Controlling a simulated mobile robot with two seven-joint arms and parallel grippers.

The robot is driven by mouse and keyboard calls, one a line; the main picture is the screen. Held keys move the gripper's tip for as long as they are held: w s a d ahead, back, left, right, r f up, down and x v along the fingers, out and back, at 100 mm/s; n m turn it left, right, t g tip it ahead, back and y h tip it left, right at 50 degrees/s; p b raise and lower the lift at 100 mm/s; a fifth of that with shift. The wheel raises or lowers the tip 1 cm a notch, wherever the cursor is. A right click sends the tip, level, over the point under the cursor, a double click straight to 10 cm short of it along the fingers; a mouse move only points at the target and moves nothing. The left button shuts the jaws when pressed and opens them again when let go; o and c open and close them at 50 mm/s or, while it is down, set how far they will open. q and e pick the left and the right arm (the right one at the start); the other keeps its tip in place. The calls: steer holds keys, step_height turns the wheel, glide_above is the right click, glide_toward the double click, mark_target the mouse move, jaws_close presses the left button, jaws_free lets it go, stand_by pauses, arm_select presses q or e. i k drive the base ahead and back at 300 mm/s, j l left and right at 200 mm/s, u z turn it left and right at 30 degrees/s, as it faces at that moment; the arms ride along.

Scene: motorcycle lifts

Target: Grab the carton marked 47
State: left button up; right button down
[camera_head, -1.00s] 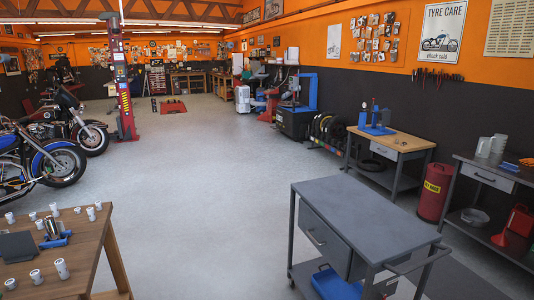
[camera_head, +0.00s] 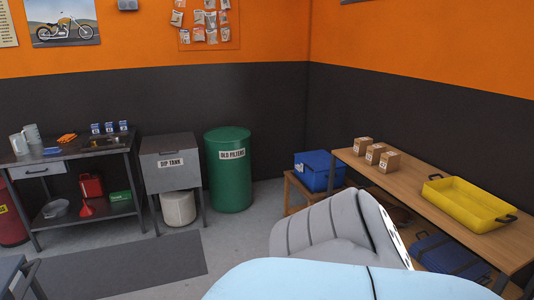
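Three small brown cartons stand in a row on a wooden bench (camera_head: 440,190) at the right: a back carton (camera_head: 362,146), a middle carton (camera_head: 375,154) and a front carton (camera_head: 389,162). Each has a pale label on its face. The print is too small to read, so I cannot tell which is marked 47. Neither of my grippers is in view.
A yellow tray (camera_head: 468,205) lies on the bench, right of the cartons. A blue box (camera_head: 318,170) sits on a low wooden stand. A green drum (camera_head: 229,170) and a dip tank (camera_head: 170,164) stand along the back wall. A grey floor mat (camera_head: 140,268) lies at the left.

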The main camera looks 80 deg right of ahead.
mark_target(389, 161)
steer(key=z, duration=3.35)
steer(key=i+u, duration=0.1)
steer(key=i, duration=0.55)
steer(key=i+l+u, duration=0.1)
steer(key=i, duration=0.6)
